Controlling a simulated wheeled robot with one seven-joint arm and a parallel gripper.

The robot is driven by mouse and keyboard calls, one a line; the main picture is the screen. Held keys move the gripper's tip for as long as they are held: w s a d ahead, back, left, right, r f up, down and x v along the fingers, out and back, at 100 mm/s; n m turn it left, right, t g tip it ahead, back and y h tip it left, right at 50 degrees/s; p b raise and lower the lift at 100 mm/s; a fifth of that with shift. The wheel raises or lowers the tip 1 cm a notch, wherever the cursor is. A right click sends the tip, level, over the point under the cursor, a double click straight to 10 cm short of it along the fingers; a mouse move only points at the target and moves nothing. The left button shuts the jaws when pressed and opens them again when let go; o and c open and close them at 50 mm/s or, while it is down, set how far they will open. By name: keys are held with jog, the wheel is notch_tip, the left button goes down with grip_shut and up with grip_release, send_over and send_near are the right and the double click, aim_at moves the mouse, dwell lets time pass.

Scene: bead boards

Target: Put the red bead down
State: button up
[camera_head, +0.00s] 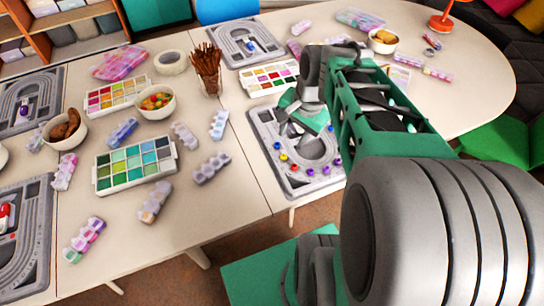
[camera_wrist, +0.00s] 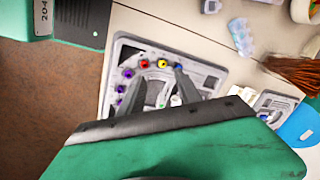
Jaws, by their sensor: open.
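The red bead (camera_head: 294,168) sits in the curved groove of a grey bead board (camera_head: 262,122), at the end nearest me. In the wrist view the red bead (camera_wrist: 144,64) lies in a row beside a yellow bead (camera_wrist: 162,63), just beyond my left fingertip. My gripper (camera_head: 292,131) is over the board, its fingers apart, with no bead seen between them. In the wrist view the fingers of my gripper (camera_wrist: 165,74) point at the bead row. My arm hides part of the board in the head view.
A blue bead (camera_head: 277,146) and several purple beads (camera_head: 326,169) share the groove with the red and yellow ones. A paint palette (camera_head: 269,78) and a cup of brown sticks (camera_head: 207,68) stand behind. The board lies near the table's front edge.

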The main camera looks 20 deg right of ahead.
jog(key=s+a+n, duration=0.5)
jog(key=a+n, duration=0.3)
jog(key=n, duration=0.3)
jog(key=shift+a+f+n+t+h, duration=0.2)
jog(key=shift+a+n+t+h, duration=0.1)
jog(key=shift+a+h, duration=0.1)
